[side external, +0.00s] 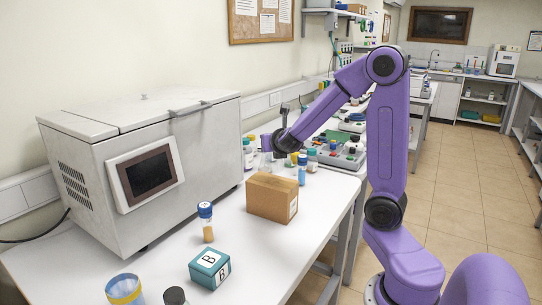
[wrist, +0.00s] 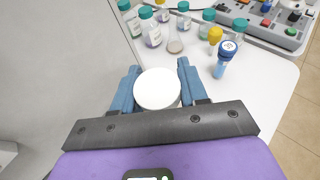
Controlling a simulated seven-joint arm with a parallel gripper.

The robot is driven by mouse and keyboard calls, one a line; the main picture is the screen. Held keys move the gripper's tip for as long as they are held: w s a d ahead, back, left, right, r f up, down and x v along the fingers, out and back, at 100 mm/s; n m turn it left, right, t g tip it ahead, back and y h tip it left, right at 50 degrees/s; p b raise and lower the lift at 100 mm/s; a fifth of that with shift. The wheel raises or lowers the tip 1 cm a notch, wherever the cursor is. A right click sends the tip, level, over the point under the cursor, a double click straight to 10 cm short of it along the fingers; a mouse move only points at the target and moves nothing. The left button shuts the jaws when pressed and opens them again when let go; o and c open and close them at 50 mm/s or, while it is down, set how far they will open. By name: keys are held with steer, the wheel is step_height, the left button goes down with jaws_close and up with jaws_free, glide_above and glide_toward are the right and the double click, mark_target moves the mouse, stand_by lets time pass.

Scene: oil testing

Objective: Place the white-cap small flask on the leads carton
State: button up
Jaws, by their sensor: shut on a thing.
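A white round cap (wrist: 158,89) sits between the fingers of my gripper (wrist: 157,72) in the wrist view. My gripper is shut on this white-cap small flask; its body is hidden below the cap. In the side view my gripper (side external: 267,144) is above the bench, behind a closed brown carton (side external: 268,197), among small bottles. The carton, the only one I see, has a small white label too small to read, so I cannot confirm it is the leads carton. Its top is bare. It does not show in the wrist view.
A blue-capped vial (wrist: 223,58) and several capped bottles (wrist: 150,27) stand beyond my gripper. A grey machine (side external: 150,160) fills the left of the bench. A blue-capped tube (side external: 206,222) and teal box B (side external: 210,267) stand nearer. The bench right of them is clear.

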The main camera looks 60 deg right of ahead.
mark_target(271, 155)
steer(key=shift+w+d+f, duration=0.2)
steer(key=shift+w+f, duration=0.2)
steer(key=shift+f, duration=1.75)
steer(key=shift+f, duration=0.15)
steer(key=o, duration=1.1)
steer(key=shift+c, duration=0.2)
